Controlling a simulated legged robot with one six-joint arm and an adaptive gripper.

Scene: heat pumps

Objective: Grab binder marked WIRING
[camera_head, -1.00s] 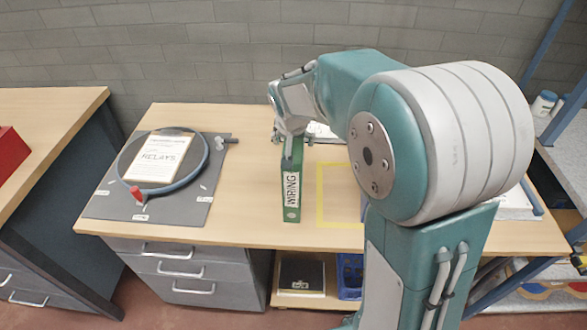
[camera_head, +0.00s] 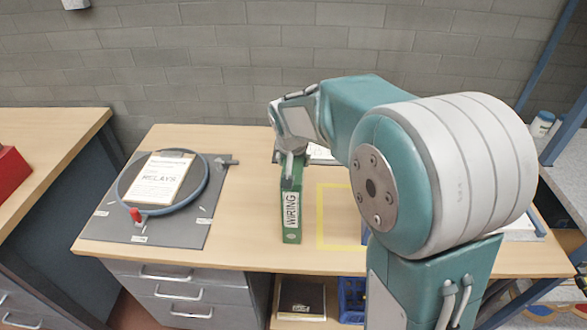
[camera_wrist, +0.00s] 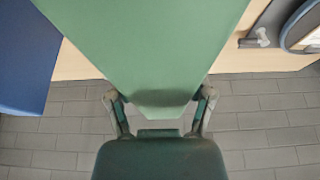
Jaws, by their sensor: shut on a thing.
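The green binder marked WIRING (camera_head: 291,207) stands upright on the wooden table, its white spine label facing the body camera. My gripper (camera_head: 291,165) is at the binder's upper end, shut on it. In the wrist view the green binder (camera_wrist: 150,50) fills the middle, and my gripper's fingers (camera_wrist: 160,108) sit on either side of it. Whether the binder's bottom touches the table is hard to tell.
A grey board (camera_head: 110,225) with a ring and a RELAYS clipboard (camera_head: 160,180) lies to the left. A yellow taped outline (camera_head: 322,215) is just right of the binder. A blue thing (camera_wrist: 25,60) shows beside the binder in the wrist view. My arm hides the table's right part.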

